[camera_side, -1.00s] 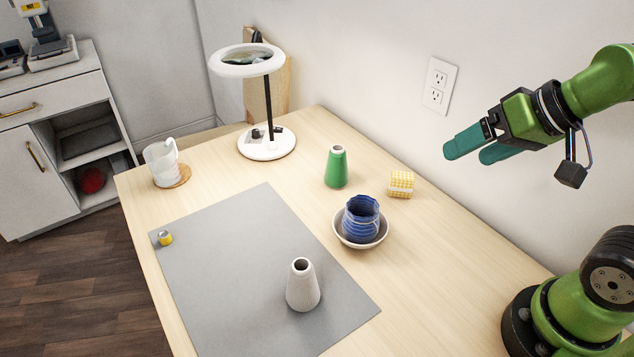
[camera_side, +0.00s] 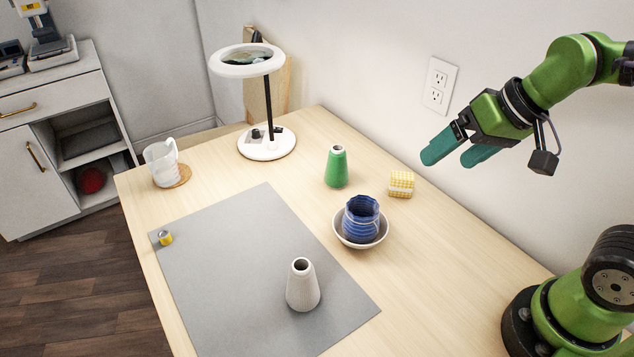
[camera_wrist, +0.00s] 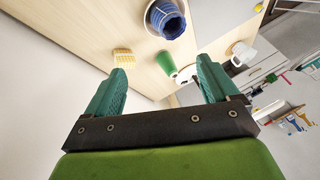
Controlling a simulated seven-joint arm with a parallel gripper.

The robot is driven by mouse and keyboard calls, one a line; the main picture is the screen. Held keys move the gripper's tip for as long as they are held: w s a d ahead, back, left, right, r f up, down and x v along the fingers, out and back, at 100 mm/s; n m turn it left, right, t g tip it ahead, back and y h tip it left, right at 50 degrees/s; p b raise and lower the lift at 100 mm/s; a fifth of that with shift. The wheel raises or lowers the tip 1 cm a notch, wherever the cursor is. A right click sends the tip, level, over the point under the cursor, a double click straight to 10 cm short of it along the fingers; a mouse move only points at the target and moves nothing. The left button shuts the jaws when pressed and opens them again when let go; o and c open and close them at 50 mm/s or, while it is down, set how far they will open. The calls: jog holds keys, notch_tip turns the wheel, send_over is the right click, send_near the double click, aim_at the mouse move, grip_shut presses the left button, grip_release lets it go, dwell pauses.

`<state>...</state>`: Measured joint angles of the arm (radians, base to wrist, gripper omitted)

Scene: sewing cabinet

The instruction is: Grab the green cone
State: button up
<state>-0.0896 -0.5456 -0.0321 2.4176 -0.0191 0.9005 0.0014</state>
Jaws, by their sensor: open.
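The green cone (camera_side: 336,168) stands upright on the wooden table, left of the yellow checked block and behind the blue cup. It also shows in the wrist view (camera_wrist: 167,64), between my fingers and beyond them. My gripper (camera_side: 452,152) is open and empty, with teal fingers. It hangs in the air to the right of the cone and above table height, well apart from it. In the wrist view, my gripper (camera_wrist: 160,82) has its two fingers spread wide.
A blue cup (camera_side: 362,215) sits in a white bowl (camera_side: 350,241). A yellow checked block (camera_side: 401,184) lies near the wall. A ring lamp (camera_side: 266,145) stands behind left. A white cone (camera_side: 303,287) stands on the grey mat (camera_side: 220,270). A glass mug (camera_side: 162,163) is far left.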

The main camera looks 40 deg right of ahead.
jog(key=w+a+f+n+g+h, duration=0.1)
jog(key=w+f, duration=0.2)
jog(key=w, duration=0.6)
jog(key=w+a+f+n+g+h, duration=0.1)
jog(key=w+f, duration=0.1)
jog(key=w, duration=0.7)
jog(key=h, duration=0.1)
send_near(341, 151)
jog(key=shift+t, duration=0.3)
jog(key=x, duration=0.9)
jog(key=shift+x, duration=2.9)
jog(key=shift+c, duration=0.5)
